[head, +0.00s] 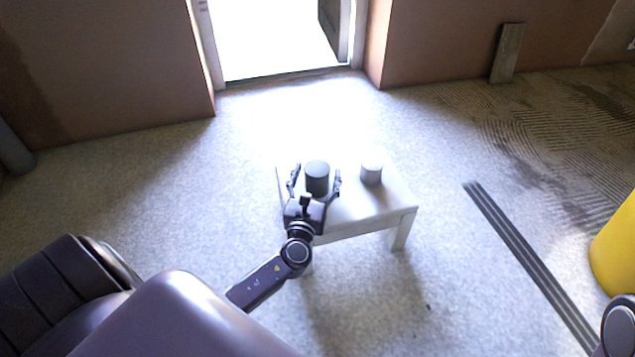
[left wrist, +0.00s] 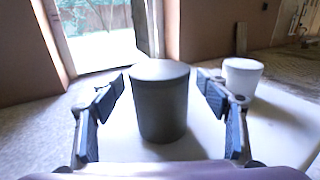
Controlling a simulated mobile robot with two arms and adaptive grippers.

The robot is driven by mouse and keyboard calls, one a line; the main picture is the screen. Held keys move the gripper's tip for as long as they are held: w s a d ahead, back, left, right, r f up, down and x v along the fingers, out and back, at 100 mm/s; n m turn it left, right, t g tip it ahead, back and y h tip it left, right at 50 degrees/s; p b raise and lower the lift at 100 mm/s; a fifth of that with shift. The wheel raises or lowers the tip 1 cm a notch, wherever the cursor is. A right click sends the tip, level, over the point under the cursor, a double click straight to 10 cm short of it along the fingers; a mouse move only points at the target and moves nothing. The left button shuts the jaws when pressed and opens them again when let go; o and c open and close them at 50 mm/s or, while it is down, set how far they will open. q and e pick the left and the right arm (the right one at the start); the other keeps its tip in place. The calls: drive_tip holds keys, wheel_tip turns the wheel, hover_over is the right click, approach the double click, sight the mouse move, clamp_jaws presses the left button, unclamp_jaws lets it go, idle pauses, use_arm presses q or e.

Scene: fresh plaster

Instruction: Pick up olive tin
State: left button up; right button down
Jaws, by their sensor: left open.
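The olive tin (head: 317,179), a dark grey-green cylinder, stands upright on a small white table (head: 385,207). In the left wrist view the tin (left wrist: 160,103) stands between the fingers, with a gap visible on each side. My left gripper (head: 315,180) is open, its fingers on either side of the tin. The same gripper shows in the left wrist view (left wrist: 162,110). The tin's lower front is partly hidden by the gripper in the head view. My right gripper is not clearly in view; only a rounded part shows at the lower right edge.
A white cup-like container (head: 371,173) stands on the table right of the tin, also seen in the left wrist view (left wrist: 241,78). A dark strip (head: 530,265) lies on the floor to the right. A yellow object (head: 614,250) stands at the right edge. A bright doorway (head: 275,40) is behind.

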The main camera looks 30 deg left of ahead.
use_arm(q)
drive_tip(key=shift+w, duration=0.1)
drive_tip(key=shift+c, duration=0.3)
drive_tip(key=c, duration=1.2)
drive_tip(key=shift+c, duration=1.3)
drive_tip(key=shift+r, duration=0.2)
